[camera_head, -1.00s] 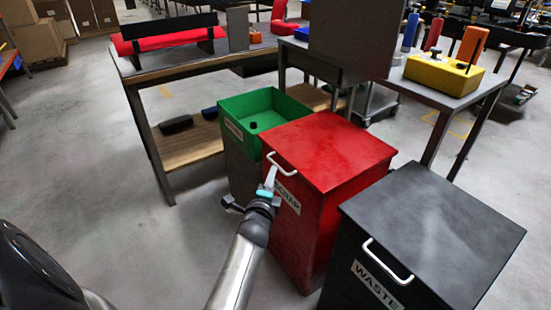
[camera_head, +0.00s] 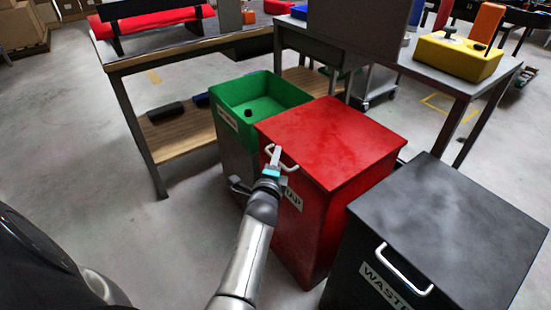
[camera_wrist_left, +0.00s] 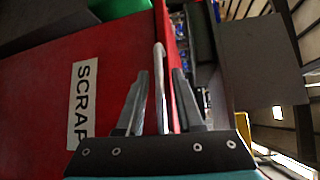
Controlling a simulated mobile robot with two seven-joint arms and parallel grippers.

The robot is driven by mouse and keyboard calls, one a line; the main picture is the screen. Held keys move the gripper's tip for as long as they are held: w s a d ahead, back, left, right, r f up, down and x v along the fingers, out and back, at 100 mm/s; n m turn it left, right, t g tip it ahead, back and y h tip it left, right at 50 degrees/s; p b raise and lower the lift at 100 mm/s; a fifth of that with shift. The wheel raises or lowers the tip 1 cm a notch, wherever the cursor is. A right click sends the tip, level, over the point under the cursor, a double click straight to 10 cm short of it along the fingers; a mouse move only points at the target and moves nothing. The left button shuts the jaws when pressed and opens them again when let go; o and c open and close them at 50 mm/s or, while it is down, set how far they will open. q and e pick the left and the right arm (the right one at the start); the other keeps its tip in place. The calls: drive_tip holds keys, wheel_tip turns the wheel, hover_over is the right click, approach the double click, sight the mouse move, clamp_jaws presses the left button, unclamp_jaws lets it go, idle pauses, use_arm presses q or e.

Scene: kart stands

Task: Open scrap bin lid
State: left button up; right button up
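The red scrap bin (camera_head: 310,225) stands in the middle of the head view, its red lid (camera_head: 335,140) down flat. A white handle (camera_head: 288,163) is on the lid's front left edge. The SCRAP label, part covered by my arm in the head view, shows in the left wrist view (camera_wrist_left: 82,105). My left gripper (camera_head: 273,157) is at the handle. In the left wrist view, the handle bar (camera_wrist_left: 160,60) runs between my two fingers (camera_wrist_left: 161,85), with narrow gaps seeming to show on each side, so the gripper looks open around it. My right gripper is not in view.
A green open bin (camera_head: 240,130) stands close on the left and a black waste bin (camera_head: 450,225) on the right. Workbenches (camera_head: 120,70) stand behind. Bare floor (camera_head: 160,240) lies at the left front.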

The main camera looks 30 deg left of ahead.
use_arm(q)
clamp_jaws()
idle(1.2)
